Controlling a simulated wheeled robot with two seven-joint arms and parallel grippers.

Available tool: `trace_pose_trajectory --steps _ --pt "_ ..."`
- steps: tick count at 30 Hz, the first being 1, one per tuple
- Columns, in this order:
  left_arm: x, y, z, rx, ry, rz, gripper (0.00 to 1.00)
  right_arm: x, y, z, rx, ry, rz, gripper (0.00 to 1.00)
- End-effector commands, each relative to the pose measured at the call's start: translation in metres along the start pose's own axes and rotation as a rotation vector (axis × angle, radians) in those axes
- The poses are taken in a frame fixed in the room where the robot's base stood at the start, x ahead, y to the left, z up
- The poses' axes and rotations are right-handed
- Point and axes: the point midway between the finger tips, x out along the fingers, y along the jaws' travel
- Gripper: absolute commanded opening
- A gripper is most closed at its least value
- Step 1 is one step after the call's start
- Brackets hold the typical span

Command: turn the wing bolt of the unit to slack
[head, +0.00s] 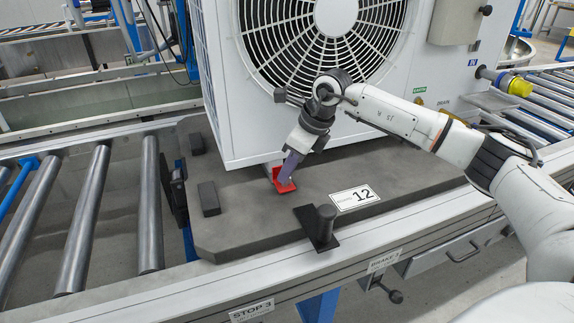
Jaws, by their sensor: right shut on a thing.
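The unit (222,95) is a large white box with a round fan grille, standing on a dark pallet board (240,235). A small red part (283,187) sits by the unit's lower front edge, on the board. My right gripper (287,178) points down at this red part, its purplish-grey fingers shut at it. The wing bolt itself is mostly hidden by the fingers, so its angle cannot be told. My left gripper is not in view.
A black bracket with an upright post (322,228) and a white card marked 12 (354,197) are in front of the gripper. Black blocks (208,198) lie to the left. Roller conveyors (88,215) run at both sides. A yellow-capped pipe (515,86) sticks out right.

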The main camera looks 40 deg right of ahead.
Motion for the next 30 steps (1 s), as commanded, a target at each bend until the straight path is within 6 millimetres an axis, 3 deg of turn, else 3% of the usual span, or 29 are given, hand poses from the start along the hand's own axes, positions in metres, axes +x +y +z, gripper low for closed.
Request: trace_pose_trajectory --steps 12,26,27,30 --pt "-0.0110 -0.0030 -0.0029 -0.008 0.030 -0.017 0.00 -0.0004 -0.0012 -0.0005 -0.142 0.003 0.059 0.00" --pt "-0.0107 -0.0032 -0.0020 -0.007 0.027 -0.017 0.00 0.0002 -0.0014 -0.0010 -0.154 0.005 0.063 0.00" --pt "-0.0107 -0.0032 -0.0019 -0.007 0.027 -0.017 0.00 0.0002 -0.0014 -0.0011 -0.154 0.005 0.063 0.10" --pt "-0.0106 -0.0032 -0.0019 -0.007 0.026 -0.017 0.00 0.0002 -0.0014 -0.0009 -0.154 0.004 0.063 0.25"
